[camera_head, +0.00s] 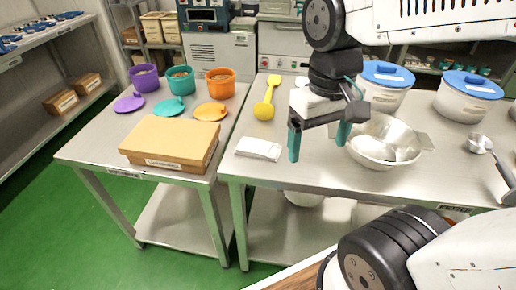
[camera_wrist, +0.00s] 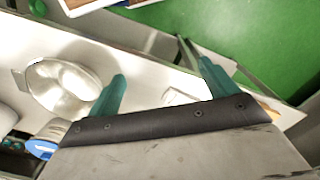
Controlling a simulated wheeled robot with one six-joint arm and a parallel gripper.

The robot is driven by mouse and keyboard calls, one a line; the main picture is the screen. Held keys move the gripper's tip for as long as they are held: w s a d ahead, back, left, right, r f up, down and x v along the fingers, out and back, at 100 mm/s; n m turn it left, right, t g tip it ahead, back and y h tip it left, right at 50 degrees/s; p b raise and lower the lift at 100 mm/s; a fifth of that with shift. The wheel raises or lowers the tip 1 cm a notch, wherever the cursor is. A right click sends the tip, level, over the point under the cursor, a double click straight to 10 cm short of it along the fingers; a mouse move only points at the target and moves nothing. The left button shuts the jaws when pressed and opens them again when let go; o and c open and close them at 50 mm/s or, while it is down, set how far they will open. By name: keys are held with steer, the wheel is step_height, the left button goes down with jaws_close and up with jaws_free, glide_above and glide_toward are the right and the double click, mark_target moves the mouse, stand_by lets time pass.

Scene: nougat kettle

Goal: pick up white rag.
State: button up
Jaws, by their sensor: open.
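The white rag (camera_head: 258,148) lies folded flat on the steel table, near its front left corner. It also shows in the wrist view (camera_wrist: 176,97), between my fingers and partly hidden behind the gripper's dark bar. My gripper (camera_head: 318,140) is open and empty, with two teal fingers pointing down. In the head view it appears to the right of the rag, and apart from it. In the wrist view the fingers (camera_wrist: 164,88) appear spread on either side of the rag.
A steel bowl (camera_head: 372,155) stands right of my gripper, with blue-lidded white tubs (camera_head: 466,103) behind it. A tan box (camera_head: 165,138) sits on the left table. Bare steel surrounds the rag.

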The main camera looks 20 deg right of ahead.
mark_target(259, 146)
steer(key=w+f+m, duration=0.3)
steer(key=w+m, duration=0.2)
steer(key=w, duration=0.1)
steer(key=w+a+f+m, duration=0.1)
steer(key=w+f+m, duration=0.3)
steer(key=w+m, duration=0.1)
steer(key=w+f+m+g, duration=0.1)
steer(key=w+f+m, duration=0.2)
steer(key=w+m, duration=0.3)
steer(key=shift+w+a+f+m, duration=0.2)
steer(key=shift+w+a+m, duration=0.1)
steer(key=shift+a+m, duration=0.15)
steer(key=w+m, duration=0.1)
steer(key=m, duration=0.1)
steer(key=w+m, duration=0.2)
steer(key=m, duration=0.1)
steer(key=shift+f+t, duration=0.2)
steer(key=shift+t, duration=0.2)
steer(key=shift+w+r+m, duration=0.2)
steer(key=shift+w+m, duration=0.2)
steer(key=shift+m, duration=0.55)
steer(key=shift+w+m+t, duration=0.15)
steer(key=shift+m+t, duration=0.15)
steer(key=shift+m, duration=0.6)
step_height(259, 146, down, 8)
steer(key=shift+w+a+r, duration=0.1)
steer(key=shift+w, duration=0.05)
steer(key=c, duration=1.1)
